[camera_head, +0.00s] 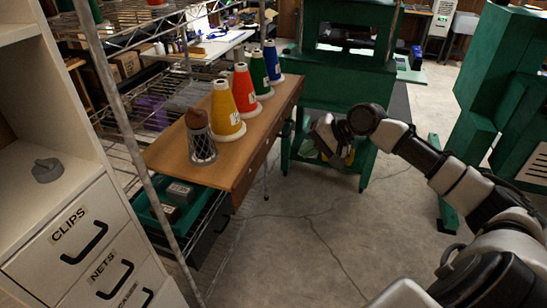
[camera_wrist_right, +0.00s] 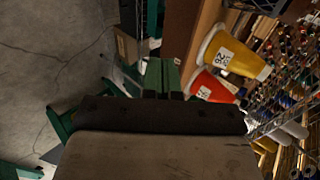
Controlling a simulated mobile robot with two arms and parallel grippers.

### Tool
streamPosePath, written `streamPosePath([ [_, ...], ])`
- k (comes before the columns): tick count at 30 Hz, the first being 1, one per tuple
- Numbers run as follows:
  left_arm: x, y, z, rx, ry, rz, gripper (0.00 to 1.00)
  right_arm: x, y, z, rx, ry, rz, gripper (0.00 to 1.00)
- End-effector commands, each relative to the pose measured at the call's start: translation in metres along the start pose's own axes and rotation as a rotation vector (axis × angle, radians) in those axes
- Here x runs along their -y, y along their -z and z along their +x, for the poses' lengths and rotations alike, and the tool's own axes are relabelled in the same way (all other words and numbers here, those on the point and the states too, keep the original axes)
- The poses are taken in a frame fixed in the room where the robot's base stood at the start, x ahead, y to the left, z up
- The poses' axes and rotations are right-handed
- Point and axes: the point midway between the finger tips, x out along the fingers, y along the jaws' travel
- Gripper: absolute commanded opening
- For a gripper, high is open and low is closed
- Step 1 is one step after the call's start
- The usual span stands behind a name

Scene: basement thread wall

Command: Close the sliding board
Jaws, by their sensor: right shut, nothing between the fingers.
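The sliding board (camera_head: 215,168) is a brown wooden board sticking out from the wire shelving. Its near end and right edge overhang the floor. A row of thread cones stands on it: yellow (camera_head: 227,112), red (camera_head: 245,90), green (camera_head: 260,75) and blue (camera_head: 272,62). A dark cone-shaped item in a mesh holder (camera_head: 200,138) stands at the near end. My right gripper (camera_head: 326,146) is shut and empty, to the right of the board's far half and apart from it. In the right wrist view the board (camera_wrist_right: 204,40) shows beside the yellow and red cones. My left gripper is out of view.
A green machine frame (camera_head: 345,55) stands behind my right gripper, with another green machine (camera_head: 490,90) at right. A white drawer cabinet (camera_head: 75,225) is at left. A teal tray (camera_head: 165,210) sits below the board. The concrete floor (camera_head: 300,240) in front is clear.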

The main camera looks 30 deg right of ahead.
Motion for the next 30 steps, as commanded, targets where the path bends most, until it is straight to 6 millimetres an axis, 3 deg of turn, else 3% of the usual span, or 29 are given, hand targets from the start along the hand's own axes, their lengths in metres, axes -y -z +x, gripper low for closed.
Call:
streamPosePath([
  [5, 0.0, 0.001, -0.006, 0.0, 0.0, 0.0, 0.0, 0.003, -0.002, 0.017, 0.008, 0.004, 0.005, 0.0],
  [17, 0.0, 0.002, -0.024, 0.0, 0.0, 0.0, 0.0, 0.004, -0.002, 0.101, 0.006, 0.003, 0.003, 0.0],
  [21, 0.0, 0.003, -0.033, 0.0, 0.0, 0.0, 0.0, 0.021, -0.002, 0.114, 0.004, 0.004, 0.001, 0.0],
  [30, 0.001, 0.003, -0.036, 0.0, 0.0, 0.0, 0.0, 0.028, -0.001, 0.128, 0.002, 0.001, 0.001, 0.0],
])
